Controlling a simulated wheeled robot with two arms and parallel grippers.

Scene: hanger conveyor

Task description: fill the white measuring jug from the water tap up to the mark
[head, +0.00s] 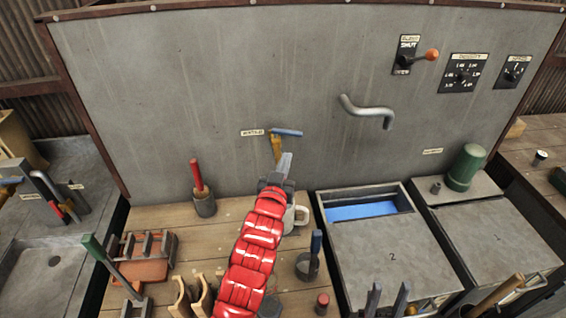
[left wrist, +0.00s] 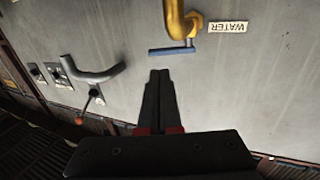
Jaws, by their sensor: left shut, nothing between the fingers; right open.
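The brass water tap (head: 276,150) comes out of the grey wall, with a blue lever (head: 288,133) above it. The wrist view shows the tap (left wrist: 176,18) and lever (left wrist: 172,50) upside down. My left gripper (head: 286,160) is shut and empty in front of the wall, close to the tap. In the wrist view its fingertips (left wrist: 160,74) point at the wall near the lever, with a gap in the picture. The white jug (head: 301,215) stands on the bench, mostly hidden behind my red arm; its mark and water level are hidden. My right gripper (head: 387,302) is open and empty at the bottom edge.
A pot with a red-handled tool (head: 204,205) stands left of the jug. A dark pot with a blue-handled tool (head: 308,265) stands in front of it. A grey tank (head: 390,260) stands right, below a bent grey pipe (head: 368,112). A green cylinder (head: 465,168) is further right.

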